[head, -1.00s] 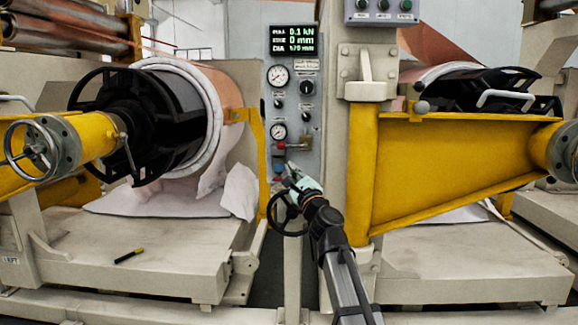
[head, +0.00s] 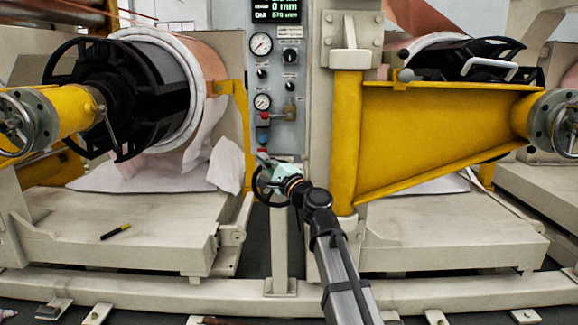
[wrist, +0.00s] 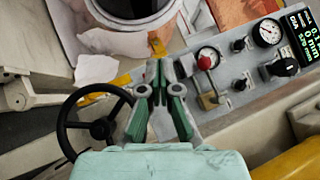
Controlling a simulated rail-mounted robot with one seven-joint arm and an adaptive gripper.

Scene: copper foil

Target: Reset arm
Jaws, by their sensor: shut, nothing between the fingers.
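My gripper (head: 264,159) is at the end of my arm in the middle of the head view, in front of the lower part of the grey control panel (head: 287,85). In the wrist view my gripper (wrist: 158,68) has its green fingers together at the tips, with nothing between them. A red-knobbed lever (wrist: 205,62) is just right of the fingertips in the wrist view, apart from them. A black handwheel (wrist: 95,128) is left of the fingers.
A copper foil roll (head: 213,60) on a black-ended core stands at left. A yellow swing arm (head: 440,135) stands close at right. Rails and floor lie in front.

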